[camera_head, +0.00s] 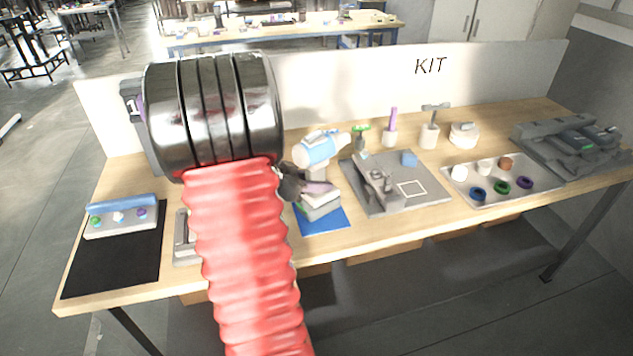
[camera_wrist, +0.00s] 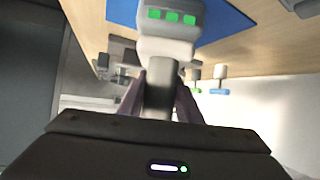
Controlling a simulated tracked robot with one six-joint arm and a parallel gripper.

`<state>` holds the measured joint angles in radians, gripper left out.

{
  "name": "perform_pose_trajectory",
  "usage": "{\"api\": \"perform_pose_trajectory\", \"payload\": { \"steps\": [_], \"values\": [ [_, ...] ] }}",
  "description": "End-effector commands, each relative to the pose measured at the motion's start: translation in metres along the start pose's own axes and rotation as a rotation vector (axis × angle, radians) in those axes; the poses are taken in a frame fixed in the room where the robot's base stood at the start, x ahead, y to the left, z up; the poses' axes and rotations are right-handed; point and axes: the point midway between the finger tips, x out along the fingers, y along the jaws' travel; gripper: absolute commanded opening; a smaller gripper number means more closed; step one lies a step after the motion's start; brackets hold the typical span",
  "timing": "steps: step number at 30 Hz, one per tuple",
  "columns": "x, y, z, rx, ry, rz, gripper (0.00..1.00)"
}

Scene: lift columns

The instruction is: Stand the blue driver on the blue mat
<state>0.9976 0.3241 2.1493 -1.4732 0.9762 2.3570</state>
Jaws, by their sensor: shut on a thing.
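The blue driver (camera_head: 318,149) is upright, with a blue and white body on top, a grey handle and a pale battery base at the bottom. The blue mat (camera_head: 335,223) lies under the base, and its corner also shows in the wrist view (camera_wrist: 225,14). I cannot tell whether the base touches the mat. My gripper (camera_head: 304,187) is shut on the driver's handle from the left. In the wrist view, my gripper's fingers (camera_wrist: 160,88) close on both sides of the handle, above the battery base with green lights (camera_wrist: 168,40).
Right of the mat is a grey board (camera_head: 425,196) with a clamp-like fixture and a blue block. A tray (camera_head: 510,193) of rings and caps is farther right. Cups with tools (camera_head: 390,138) stand behind. A black mat (camera_head: 115,262) with a button panel (camera_head: 121,217) is at left.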

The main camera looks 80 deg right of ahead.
Motion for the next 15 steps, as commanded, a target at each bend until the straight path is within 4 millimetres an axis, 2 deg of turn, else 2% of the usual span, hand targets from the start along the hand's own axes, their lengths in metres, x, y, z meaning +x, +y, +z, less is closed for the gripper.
{"api": "perform_pose_trajectory", "payload": {
  "steps": [12, 13, 15],
  "values": [
    [0.0011, -0.0006, 0.0014, 0.001, 0.003, -0.001, 0.0],
    [0.0011, -0.0006, 0.0015, 0.001, 0.003, -0.001, 0.32],
    [0.0011, -0.0006, 0.0015, 0.001, 0.002, -0.001, 0.37]
  ]
}}
